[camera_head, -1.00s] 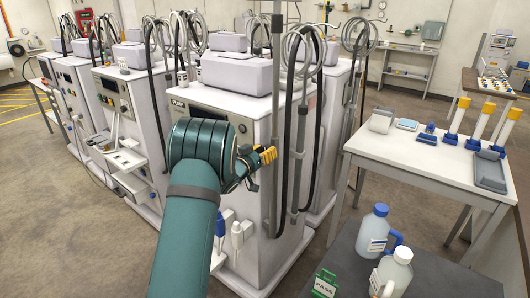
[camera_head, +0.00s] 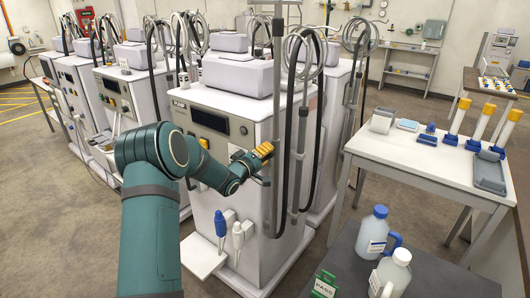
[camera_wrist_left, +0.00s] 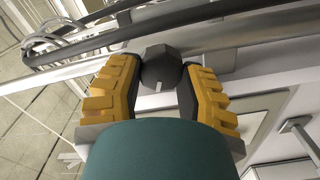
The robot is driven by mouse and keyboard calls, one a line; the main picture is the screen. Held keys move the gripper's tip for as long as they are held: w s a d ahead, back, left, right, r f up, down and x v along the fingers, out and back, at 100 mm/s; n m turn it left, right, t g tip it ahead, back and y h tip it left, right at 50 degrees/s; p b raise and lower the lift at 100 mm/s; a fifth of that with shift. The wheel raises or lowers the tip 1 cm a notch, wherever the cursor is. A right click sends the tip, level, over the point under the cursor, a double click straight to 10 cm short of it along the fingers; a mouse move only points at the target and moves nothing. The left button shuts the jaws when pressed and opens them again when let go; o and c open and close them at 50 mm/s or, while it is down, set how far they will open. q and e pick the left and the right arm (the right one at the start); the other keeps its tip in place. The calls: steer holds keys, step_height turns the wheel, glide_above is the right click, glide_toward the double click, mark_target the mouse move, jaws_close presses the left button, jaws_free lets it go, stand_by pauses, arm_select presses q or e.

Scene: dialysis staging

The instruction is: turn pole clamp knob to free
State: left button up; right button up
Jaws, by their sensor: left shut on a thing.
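The pole clamp knob (camera_wrist_left: 160,70) is dark, faceted and marked with a small light line. It sits between the two yellow-padded fingers of my left gripper (camera_wrist_left: 160,82) in the left wrist view, and the fingers are shut on it. In the head view my left gripper (camera_head: 263,151) is at the pole (camera_head: 277,120) on the front right side of the nearest dialysis machine (camera_head: 205,130). The knob is hidden there by the gripper. My right gripper is not in view.
Dark hoses (camera_head: 302,140) hang just right of the pole. Blue and white connectors (camera_head: 221,225) are on the machine's front below my arm. A white table (camera_head: 390,160) and a dark table with jugs (camera_head: 378,225) stand to the right.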

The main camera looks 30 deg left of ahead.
arm_select(q)
steer(key=shift+w+d+f+n+p, duration=0.1)
steer(key=shift+n+p, duration=1.2)
steer(key=shift+n, duration=3.5)
steer(key=shift+d+n+p, duration=0.1)
steer(key=shift+n+p, duration=1.2)
steer(key=shift+n, duration=3.5)
steer(key=o, duration=0.9)
steer(key=shift+o, duration=0.2)
steer(key=shift+f, duration=0.15)
